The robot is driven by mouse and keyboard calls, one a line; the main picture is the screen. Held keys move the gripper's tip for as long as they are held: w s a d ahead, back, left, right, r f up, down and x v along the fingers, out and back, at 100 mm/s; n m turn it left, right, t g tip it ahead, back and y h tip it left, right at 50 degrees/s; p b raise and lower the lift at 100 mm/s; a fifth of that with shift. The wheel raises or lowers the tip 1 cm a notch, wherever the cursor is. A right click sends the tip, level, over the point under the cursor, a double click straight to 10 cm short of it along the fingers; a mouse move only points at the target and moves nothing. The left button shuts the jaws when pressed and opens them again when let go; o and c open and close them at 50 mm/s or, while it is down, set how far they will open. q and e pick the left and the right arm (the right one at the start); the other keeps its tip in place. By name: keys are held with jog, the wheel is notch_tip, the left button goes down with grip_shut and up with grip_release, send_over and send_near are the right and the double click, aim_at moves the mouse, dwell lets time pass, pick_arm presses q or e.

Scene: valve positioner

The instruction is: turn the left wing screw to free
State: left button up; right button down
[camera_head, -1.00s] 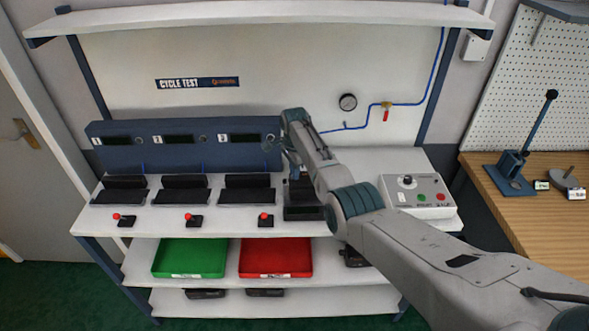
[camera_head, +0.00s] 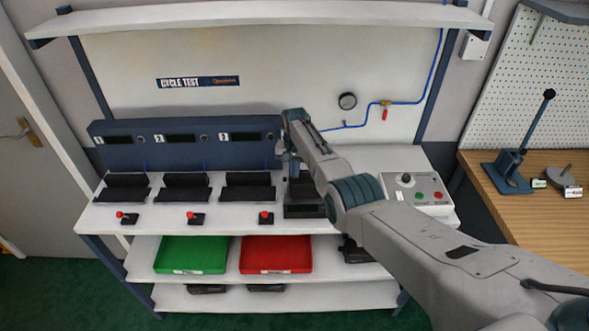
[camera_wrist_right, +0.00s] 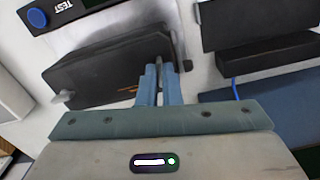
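A dark valve positioner (camera_wrist_right: 110,70) lies under my right gripper in the right wrist view, its body slanting across the picture. One small grey wing screw (camera_wrist_right: 63,97) sticks out at its left end there. Another small grey part (camera_wrist_right: 187,65) shows at its right end, beside the fingertips. My right gripper (camera_wrist_right: 158,68) has its two blue fingers close together with a narrow gap, at the right end of the body. Whether they grip a screw between them is hidden. In the head view the right gripper (camera_head: 293,170) points down over the dark fixture (camera_head: 304,211). My left gripper is out of view.
Several black cradles, including one nearby (camera_head: 248,187), stand on the bench left of my right gripper. A control box (camera_head: 418,190) stands to the right. A green tray (camera_head: 192,254) and a red tray (camera_head: 276,254) lie on the lower shelf.

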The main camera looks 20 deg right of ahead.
jog(key=shift+w+r+n, duration=0.2)
jog(key=shift+r+n, duration=0.05)
jog(key=shift+n, duration=0.85)
jog(key=c, duration=1.6)
grip_release()
jog(key=shift+s+f, duration=0.1)
jog(key=shift+s, duration=0.05)
notch_tip(320, 180, up, 11)
jog(key=b, duration=0.2)
jog(key=shift+f, duration=0.1)
